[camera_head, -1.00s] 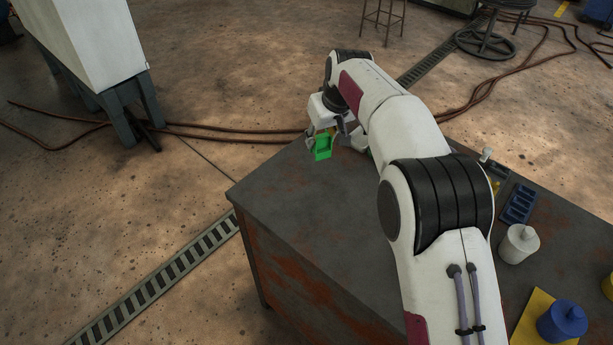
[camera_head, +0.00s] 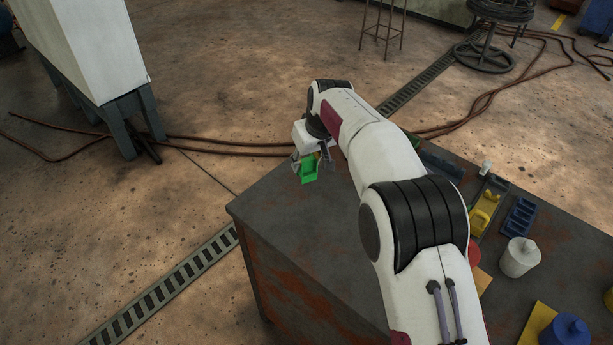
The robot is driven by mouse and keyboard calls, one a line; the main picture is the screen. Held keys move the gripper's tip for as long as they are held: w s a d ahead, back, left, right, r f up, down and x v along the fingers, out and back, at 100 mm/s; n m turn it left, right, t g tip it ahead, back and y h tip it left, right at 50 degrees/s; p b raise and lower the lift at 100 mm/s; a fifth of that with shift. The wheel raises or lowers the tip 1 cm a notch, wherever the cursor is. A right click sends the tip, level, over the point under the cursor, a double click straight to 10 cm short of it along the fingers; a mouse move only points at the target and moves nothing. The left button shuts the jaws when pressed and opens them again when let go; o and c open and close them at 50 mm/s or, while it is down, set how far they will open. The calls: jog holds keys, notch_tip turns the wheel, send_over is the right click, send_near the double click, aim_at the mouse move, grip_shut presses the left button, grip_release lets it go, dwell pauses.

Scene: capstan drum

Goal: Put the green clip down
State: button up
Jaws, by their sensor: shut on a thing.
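The green clip (camera_head: 309,170) is a small bright green piece at the far left part of the dark workbench (camera_head: 310,230). My gripper (camera_head: 312,164) is shut on the clip, with its grey fingers on either side. The clip hangs below the white wrist, over or close to the bench top near its far edge. I cannot tell whether it touches the surface.
To the right on the bench are a yellow piece in a tray (camera_head: 483,213), a blue tray (camera_head: 519,217), a white drum (camera_head: 519,257) and a blue drum (camera_head: 563,334) by a yellow mat (camera_head: 536,322). The bench's left part is clear. My arm hides the middle.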

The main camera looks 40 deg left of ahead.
aim_at(308, 170)
jog(key=shift+f, duration=0.55)
jog(key=shift+f, duration=0.1)
jog(key=shift+f, duration=1.9)
jog(key=shift+f, duration=0.15)
jog(key=o, duration=1)
jog(key=shift+c, duration=0.2)
jog(key=shift+d+r, duration=0.15)
jog(key=shift+r, duration=0.55)
jog(key=v, duration=1.1)
